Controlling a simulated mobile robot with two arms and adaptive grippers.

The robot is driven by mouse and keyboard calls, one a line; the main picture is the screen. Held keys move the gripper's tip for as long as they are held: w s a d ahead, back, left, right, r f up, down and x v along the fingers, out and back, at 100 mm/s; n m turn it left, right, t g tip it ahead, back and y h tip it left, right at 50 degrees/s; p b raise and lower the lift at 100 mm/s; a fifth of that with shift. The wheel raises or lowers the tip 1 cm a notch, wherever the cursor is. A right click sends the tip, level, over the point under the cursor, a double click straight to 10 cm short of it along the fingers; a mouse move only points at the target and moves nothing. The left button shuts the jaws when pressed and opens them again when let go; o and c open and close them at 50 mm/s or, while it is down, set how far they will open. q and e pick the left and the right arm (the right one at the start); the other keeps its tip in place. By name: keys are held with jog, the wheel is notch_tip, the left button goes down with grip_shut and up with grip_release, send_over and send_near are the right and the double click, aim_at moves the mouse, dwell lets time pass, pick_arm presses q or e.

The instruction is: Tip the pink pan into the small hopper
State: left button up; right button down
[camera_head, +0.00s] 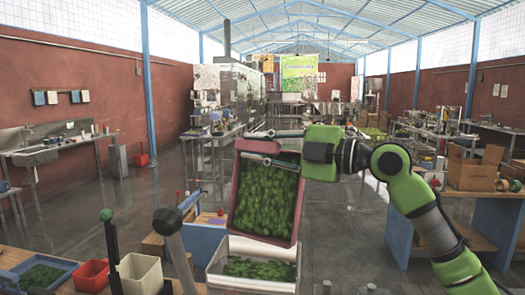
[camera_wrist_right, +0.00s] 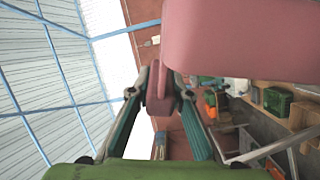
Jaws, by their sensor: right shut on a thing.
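The pink pan (camera_head: 263,240) hangs steeply tilted in the middle of the head view, its open side facing me. Green leafy stuff (camera_head: 265,200) still fills most of it. My right gripper (camera_head: 264,147) is shut on the pan's upper edge. In the right wrist view the gripper (camera_wrist_right: 160,92) is closed on a pink tab, and the pan's pink underside (camera_wrist_right: 245,40) fills the upper right. A pale metal open-topped container (camera_head: 218,278), apparently the small hopper, sits just below the pan's lower edge. Green leaves (camera_head: 262,268) lie inside it. My left gripper is out of view.
A red box (camera_head: 92,276), a white box (camera_head: 140,274) and a blue tray (camera_head: 45,258) of green stuff stand at the lower left. A blue bench (camera_head: 400,236) stands right.

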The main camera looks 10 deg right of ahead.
jog(key=s+a+f+n+b, duration=0.1)
jog(key=s+a+n+b, duration=0.1)
jog(key=s+a+n, duration=0.1)
jog(key=shift+s+a+f+b, duration=0.3)
jog(key=shift+s+a, duration=0.2)
jog(key=shift+s, duration=0.35)
jog(key=shift+r, duration=0.1)
notch_tip(320, 180, up, 8)
jog(key=p, duration=0.7)
